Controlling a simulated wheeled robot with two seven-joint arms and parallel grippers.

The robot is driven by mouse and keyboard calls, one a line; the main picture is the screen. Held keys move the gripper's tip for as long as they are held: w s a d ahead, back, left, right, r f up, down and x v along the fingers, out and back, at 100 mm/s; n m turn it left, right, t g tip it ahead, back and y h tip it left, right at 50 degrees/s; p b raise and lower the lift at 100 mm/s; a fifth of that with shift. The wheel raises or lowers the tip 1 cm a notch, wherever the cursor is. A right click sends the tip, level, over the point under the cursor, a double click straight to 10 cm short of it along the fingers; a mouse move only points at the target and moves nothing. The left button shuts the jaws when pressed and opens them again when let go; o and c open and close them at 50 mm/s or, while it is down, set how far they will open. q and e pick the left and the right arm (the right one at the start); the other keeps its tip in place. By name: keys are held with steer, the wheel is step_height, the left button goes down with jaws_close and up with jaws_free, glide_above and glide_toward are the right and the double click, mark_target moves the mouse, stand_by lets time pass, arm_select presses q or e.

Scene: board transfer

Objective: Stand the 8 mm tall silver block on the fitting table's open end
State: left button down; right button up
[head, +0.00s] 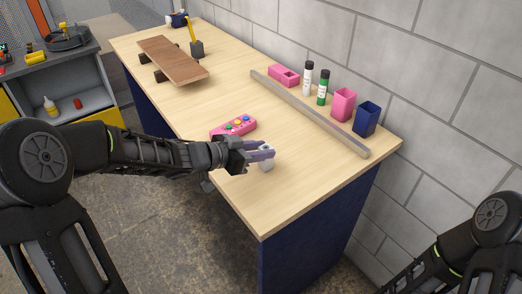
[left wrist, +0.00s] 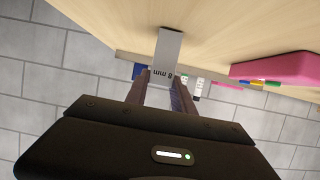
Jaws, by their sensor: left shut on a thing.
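The silver block (head: 267,165) is a small light grey piece at the near part of the fitting table (head: 285,195). In the left wrist view the block (left wrist: 168,48) shows the marking "8 mm" near the fingertips. My left gripper (head: 262,152) is shut on the block's upper end, and the block points down, roughly upright, to the wooden top. Its lower end is at or very close to the surface; I cannot tell if it touches. The fingers hide part of the block. My right arm shows at the lower right, but its gripper is out of view.
A pink box with coloured buttons (head: 233,127) lies just beyond my left gripper. A grey rail (head: 310,113) runs along the wall side, with pink and blue cups (head: 367,119) and bottles behind it. A wooden ramp board (head: 172,60) is farther back. The near corner is clear.

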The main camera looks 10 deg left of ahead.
arm_select(q)
steer(key=shift+r, duration=0.1)
steer(key=c, duration=1.5)
jaws_free()
steer(key=shift+f, duration=0.3)
steer(key=shift+c, duration=0.2)
steer(key=o, duration=0.5)
steer(key=shift+c, duration=0.2)
steer(key=shift+r, duration=0.1)
steer(key=shift+s+a+r, duration=0.1)
steer(key=shift+a+r, duration=0.05)
steer(key=shift+r, duration=0.1)
steer(key=p+v, duration=0.1)
steer(key=v, duration=1)
steer(key=shift+s+p, duration=0.35)
steer(key=shift+p, duration=0.05)
steer(key=shift+a, duration=0.15)
